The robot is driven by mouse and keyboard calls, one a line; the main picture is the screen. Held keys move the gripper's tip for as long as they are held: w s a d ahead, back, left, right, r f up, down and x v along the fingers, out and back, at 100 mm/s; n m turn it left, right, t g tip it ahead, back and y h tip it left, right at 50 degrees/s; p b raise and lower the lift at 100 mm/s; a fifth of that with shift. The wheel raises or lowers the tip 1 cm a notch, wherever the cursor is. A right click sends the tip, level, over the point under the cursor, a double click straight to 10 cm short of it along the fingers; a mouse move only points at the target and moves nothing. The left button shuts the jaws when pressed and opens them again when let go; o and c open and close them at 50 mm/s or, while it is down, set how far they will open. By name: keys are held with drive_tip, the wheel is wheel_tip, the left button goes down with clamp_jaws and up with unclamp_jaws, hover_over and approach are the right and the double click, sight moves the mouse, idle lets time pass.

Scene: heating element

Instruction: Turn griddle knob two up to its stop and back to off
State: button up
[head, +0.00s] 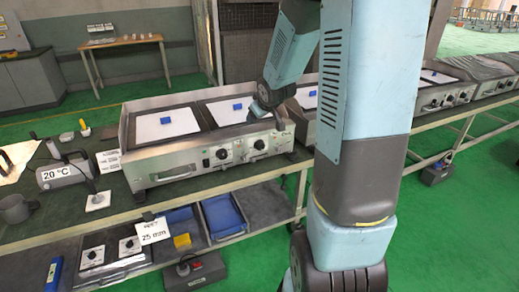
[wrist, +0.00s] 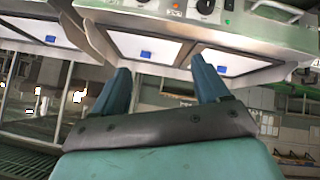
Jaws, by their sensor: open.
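The two-plate griddle (head: 160,163) stands on the bench in the head view, with two black knobs on its steel front panel. The left knob (head: 221,153) and the right knob (head: 259,144) both show; which is numbered two is not legible. My gripper (head: 258,109) shows only partly, in front of the right plate and above the panel. In the wrist view my gripper (wrist: 162,85) has its two blue fingers wide apart, with nothing between them. That view appears upside down, with the griddle and one knob (wrist: 205,5) along its top edge, apart from the fingers. The knob's pointer angle is unclear.
White sheets with blue blocks (head: 165,120) lie on the plates. A device marked 20 °C (head: 62,173) and a mug (head: 15,208) stand left on the bench. More griddles (head: 435,95) stand to the right. Blue trays (head: 222,215) lie on the lower shelf.

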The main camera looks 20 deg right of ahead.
drive_tip(key=w+d+f+t+y, duration=0.1)
drive_tip(key=w+d+f, duration=0.2)
drive_tip(key=w+f, duration=0.45)
drive_tip(key=m+t, duration=0.3)
drive_tip(key=t, duration=0.5)
approach(261, 148)
drive_tip(key=w, duration=0.9)
drive_tip(key=shift+w+d+r, duration=0.1)
drive_tip(key=shift+w+r, duration=0.05)
drive_tip(key=shift+w, duration=0.1)
drive_tip(key=c, duration=1)
